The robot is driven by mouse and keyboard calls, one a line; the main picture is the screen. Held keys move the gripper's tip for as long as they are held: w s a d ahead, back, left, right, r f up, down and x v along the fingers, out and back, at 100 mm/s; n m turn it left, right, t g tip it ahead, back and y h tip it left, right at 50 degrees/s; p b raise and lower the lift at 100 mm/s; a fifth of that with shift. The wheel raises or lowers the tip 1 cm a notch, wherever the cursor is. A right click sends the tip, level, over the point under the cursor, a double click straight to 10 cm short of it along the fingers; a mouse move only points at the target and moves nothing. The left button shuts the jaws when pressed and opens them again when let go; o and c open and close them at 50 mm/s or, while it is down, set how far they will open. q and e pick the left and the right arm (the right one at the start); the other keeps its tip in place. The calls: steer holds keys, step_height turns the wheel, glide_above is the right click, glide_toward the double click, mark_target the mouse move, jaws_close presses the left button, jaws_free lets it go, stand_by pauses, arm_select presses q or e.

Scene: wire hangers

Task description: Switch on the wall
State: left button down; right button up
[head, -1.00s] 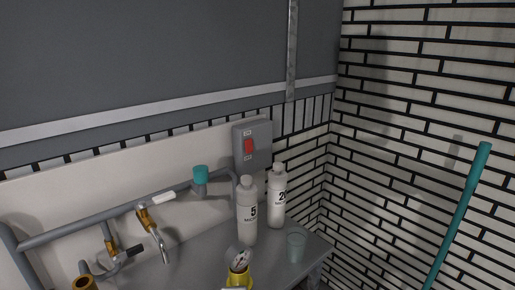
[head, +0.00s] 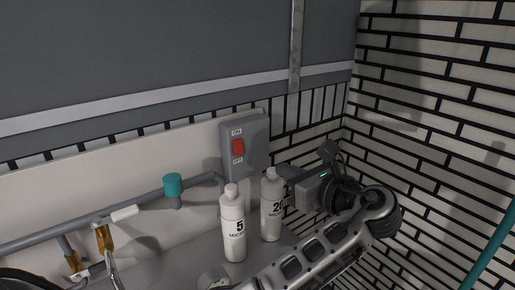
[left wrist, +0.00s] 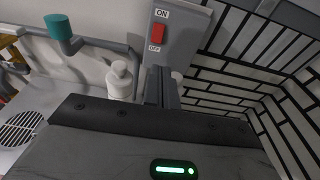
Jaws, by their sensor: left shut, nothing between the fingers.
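The wall switch is a grey box (head: 259,150) with a red rocker (head: 238,147), ON marked above it and OFF below. Which way the rocker is tipped I cannot tell. In the left wrist view the red rocker (left wrist: 158,40) shows at the top centre, beyond my fingers. My left gripper (head: 284,171) is shut and empty, to the right of and slightly below the box in the head view. In the left wrist view its shut fingers (left wrist: 161,84) point up toward the box's lower part, apparently short of the rocker. My right gripper is not in view.
Two white bottles, one marked 5 (head: 233,228) and one marked 20 (head: 271,208), stand on the grey counter below the switch, close to my left gripper. A pipe with a teal cap (head: 173,184) runs along the wall. A teal pole (head: 493,245) is at the right.

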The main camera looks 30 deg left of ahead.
arm_select(q)
glide_toward(241, 151)
steer(key=x, duration=0.5)
steer(key=shift+a+p, duration=0.35)
steer(key=shift+p, duration=0.05)
steer(key=shift+w+a+f, duration=0.15)
steer(key=shift+w+a, duration=0.1)
steer(key=shift+a, duration=0.3)
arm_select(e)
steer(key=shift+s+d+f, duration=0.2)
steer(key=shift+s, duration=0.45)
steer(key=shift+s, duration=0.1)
